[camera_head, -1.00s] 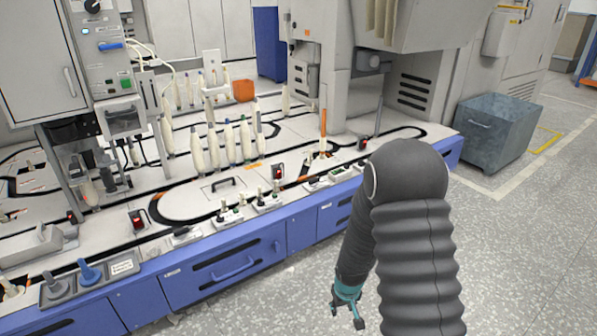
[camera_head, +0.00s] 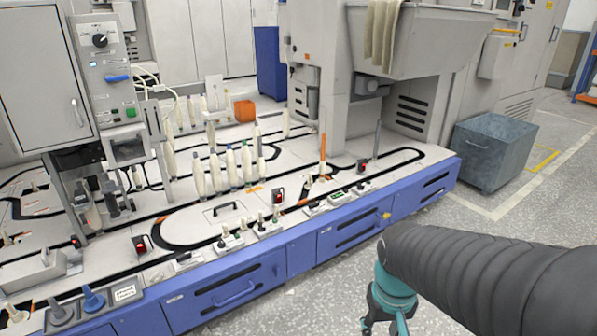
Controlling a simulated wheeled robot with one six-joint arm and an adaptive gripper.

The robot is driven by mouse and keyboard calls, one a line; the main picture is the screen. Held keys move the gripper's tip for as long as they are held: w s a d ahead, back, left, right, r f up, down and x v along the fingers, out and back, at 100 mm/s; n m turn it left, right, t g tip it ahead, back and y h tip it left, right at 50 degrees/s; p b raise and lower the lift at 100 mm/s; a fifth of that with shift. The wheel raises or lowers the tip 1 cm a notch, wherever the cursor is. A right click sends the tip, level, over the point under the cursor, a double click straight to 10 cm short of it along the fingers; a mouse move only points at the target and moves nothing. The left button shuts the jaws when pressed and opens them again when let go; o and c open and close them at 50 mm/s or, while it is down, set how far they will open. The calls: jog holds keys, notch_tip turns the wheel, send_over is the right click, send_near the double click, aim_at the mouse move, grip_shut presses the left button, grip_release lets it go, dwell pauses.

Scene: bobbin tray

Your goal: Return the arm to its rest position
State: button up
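My gripper (camera_head: 385,325) is at the bottom of the head view, right of centre, below the teal wrist part of my arm. It hangs in front of the blue-fronted machine, over the grey floor. Its fingertips are cut off by the lower frame edge, so I cannot tell whether it is open or shut. My dark ribbed arm reaches in from the lower right corner. I see nothing held in the visible part of the gripper.
The machine's blue front (camera_head: 235,285) runs diagonally across the view, with several white bobbins (camera_head: 231,168) on its track. A tray with blue and grey pegs (camera_head: 92,299) is at lower left. A grey metal bin (camera_head: 492,152) stands at right. Floor between is clear.

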jog(key=s+r+t+p, duration=0.1)
jog(key=s+r+t, duration=0.1)
jog(key=r, duration=0.5)
jog(key=s+r+t+p, duration=0.2)
jog(key=s+r, duration=0.1)
jog(key=r, duration=0.3)
jog(key=shift+d+r+t, duration=0.25)
jog(key=shift+r+t, duration=0.05)
jog(key=shift+r, duration=0.05)
jog(key=shift+c, duration=0.4)
